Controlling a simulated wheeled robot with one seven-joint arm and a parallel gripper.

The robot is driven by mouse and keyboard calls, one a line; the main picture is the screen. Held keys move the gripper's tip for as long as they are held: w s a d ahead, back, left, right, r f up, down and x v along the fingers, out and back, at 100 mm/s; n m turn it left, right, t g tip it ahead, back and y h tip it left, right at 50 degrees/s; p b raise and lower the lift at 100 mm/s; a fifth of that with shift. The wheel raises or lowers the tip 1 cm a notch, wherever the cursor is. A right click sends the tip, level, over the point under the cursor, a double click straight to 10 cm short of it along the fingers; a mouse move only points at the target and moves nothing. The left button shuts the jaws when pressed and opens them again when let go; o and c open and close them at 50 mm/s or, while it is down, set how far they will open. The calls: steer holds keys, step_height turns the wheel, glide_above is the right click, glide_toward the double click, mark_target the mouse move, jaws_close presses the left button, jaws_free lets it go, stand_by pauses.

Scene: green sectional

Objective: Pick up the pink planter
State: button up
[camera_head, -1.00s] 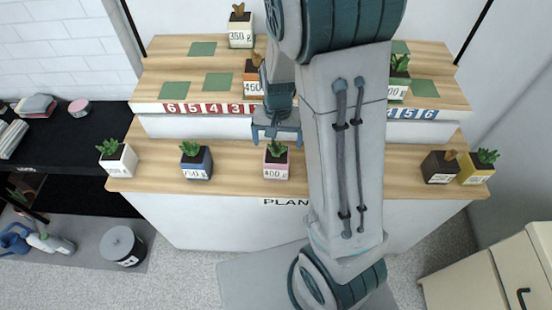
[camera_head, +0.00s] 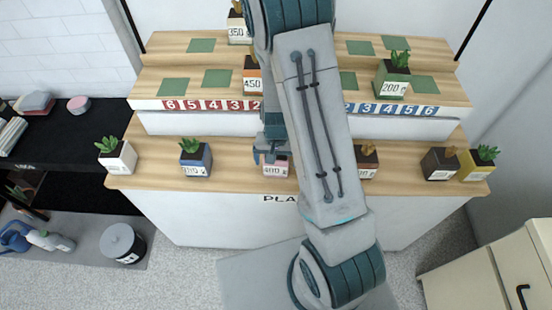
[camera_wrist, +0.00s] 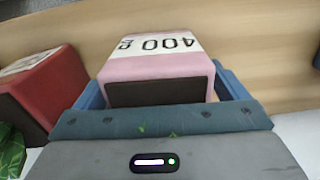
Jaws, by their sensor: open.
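The pink planter (camera_head: 276,170) stands on the front wooden shelf, its white label reading 400 g. In the head view my gripper (camera_head: 270,152) is at it and hides its plant and upper part. In the wrist view the pink planter (camera_wrist: 158,68) sits between the two blue fingers of my gripper (camera_wrist: 160,88). The fingers are open, one on each side of it. A small gap shows on the right side; I cannot tell whether the left finger touches it.
A blue planter (camera_head: 196,158) and a white planter (camera_head: 117,157) stand to the left. A planter (camera_head: 368,162) partly behind my arm, a black one (camera_head: 440,164) and a yellow one (camera_head: 478,165) stand to the right. A red planter (camera_wrist: 45,92) is close in the wrist view.

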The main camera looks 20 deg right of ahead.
steer(key=shift+f, duration=0.4)
steer(key=c, duration=1.3)
steer(key=shift+r, duration=0.1)
steer(key=shift+c, duration=0.2)
